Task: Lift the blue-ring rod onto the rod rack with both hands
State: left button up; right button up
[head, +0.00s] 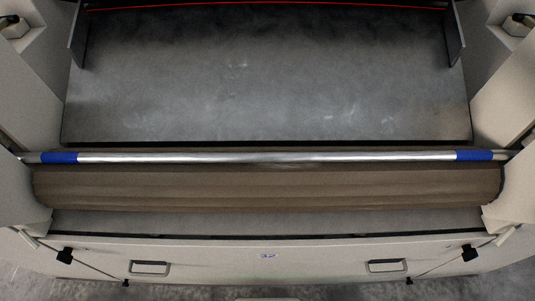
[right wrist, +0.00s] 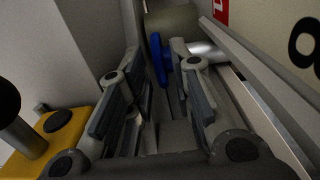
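The blue-ring rod (head: 265,156) is a long silver bar lying level across the machine, with a blue band near its left end (head: 59,157) and another near its right end (head: 474,155). In the right wrist view a blue ring (right wrist: 158,58) and a short silver length of rod (right wrist: 205,48) show just beyond the fingertips. My right gripper (right wrist: 155,72) is open, its fingers apart, with nothing held between them. My left gripper is in neither view. I cannot tell which part is the rod rack.
A thick brown roll (head: 265,187) lies just in front of the rod. Behind is a wide grey metal bed (head: 265,75) between upright plates (head: 78,35) (head: 455,35). Pale machine housings (head: 25,105) flank both sides. A yellow part (right wrist: 62,128) stands left of my right gripper.

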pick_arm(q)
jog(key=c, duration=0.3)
pick_arm(e)
jog(key=c, duration=0.3)
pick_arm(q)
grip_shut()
pick_arm(e)
grip_shut()
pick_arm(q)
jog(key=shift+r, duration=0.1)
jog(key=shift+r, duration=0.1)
pick_arm(e)
jog(key=shift+r, duration=0.2)
